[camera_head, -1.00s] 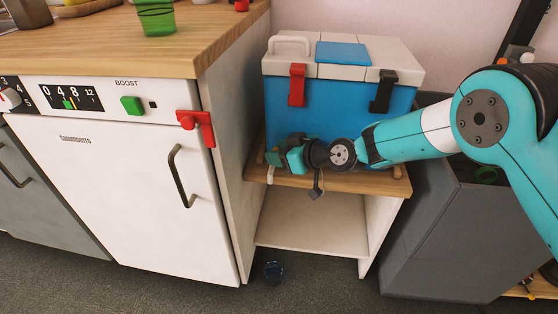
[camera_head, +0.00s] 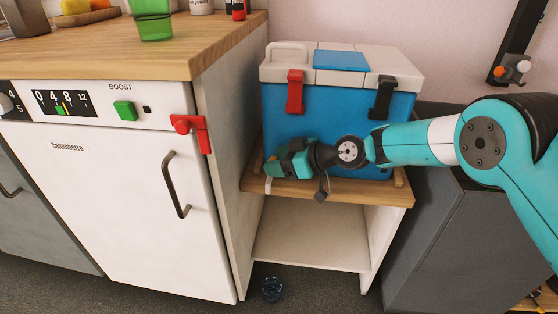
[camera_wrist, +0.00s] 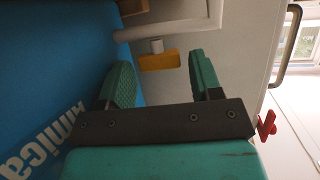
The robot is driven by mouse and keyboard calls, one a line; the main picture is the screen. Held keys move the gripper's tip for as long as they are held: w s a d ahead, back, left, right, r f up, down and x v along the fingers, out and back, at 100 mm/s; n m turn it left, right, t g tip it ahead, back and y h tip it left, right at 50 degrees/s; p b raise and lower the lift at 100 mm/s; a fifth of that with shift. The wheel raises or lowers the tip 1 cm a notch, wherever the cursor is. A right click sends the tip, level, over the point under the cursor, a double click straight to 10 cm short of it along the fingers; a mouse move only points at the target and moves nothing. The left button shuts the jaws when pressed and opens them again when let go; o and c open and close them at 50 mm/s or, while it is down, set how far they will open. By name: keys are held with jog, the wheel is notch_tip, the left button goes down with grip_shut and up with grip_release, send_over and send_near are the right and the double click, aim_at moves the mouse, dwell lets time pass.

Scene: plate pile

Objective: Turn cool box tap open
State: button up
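The cool box (camera_head: 335,120) is blue with a white lid and stands on a low wooden-topped stand. Its tap shows in the wrist view as a white pipe (camera_wrist: 170,28) with a yellow handle (camera_wrist: 159,61) on a short grey stub. In the head view only the tap's white end (camera_head: 268,184) shows, below my gripper (camera_head: 274,168). In the wrist view my gripper (camera_wrist: 162,78) is open. The yellow handle appears between its two green fingers, near the tips. I cannot tell whether either finger touches it.
A white cabinet (camera_head: 120,190) with a black handle and a red latch (camera_head: 192,130) stands close on the left. A dark grey unit (camera_head: 435,240) is on the right. A red latch (camera_head: 295,92) and a black latch (camera_head: 383,97) hang on the box's front.

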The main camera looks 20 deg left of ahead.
jog(key=shift+o, duration=0.5)
jog(key=shift+r, duration=0.1)
jog(key=p, duration=0.1)
jog(key=m+t+p, duration=0.1)
jog(key=t+p, duration=0.1)
jog(key=shift+s+r+m, duration=0.25)
jog(key=shift+r+m, duration=0.05)
jog(key=shift+m, duration=0.1)
jog(key=m+t+p, duration=0.2)
jog(key=shift+s+a+h+p, duration=0.1)
jog(key=shift+s+h+p, duration=0.1)
jog(key=shift+h+p, duration=0.2)
jog(key=shift+s+a+f+m+t+h+p, duration=0.1)
jog(key=shift+m+t+h+p, duration=0.1)
jog(key=shift+m+t+p, duration=0.3)
jog(key=shift+s+m+t+h+p, duration=0.1)
jog(key=shift+m+t+h+p, duration=0.1)
jog(key=shift+m+t+p, duration=0.3)
jog(key=s+d+r+g+h+b, duration=0.1)
jog(key=s+d+r, duration=0.4)
jog(key=d, duration=0.3)
jog(key=s+d+r+m+g+h+b, duration=0.1)
jog(key=s+d+r, duration=0.3)
jog(key=d, duration=0.4)
jog(key=s+d+r+g+h+b, duration=0.1)
jog(key=s+d+r+g, duration=0.1)
jog(key=s+d+r, duration=0.3)
jog(key=shift+s+d+r+m+b, duration=0.35)
jog(key=shift+s+d, duration=0.7)
jog(key=shift+d, duration=0.75)
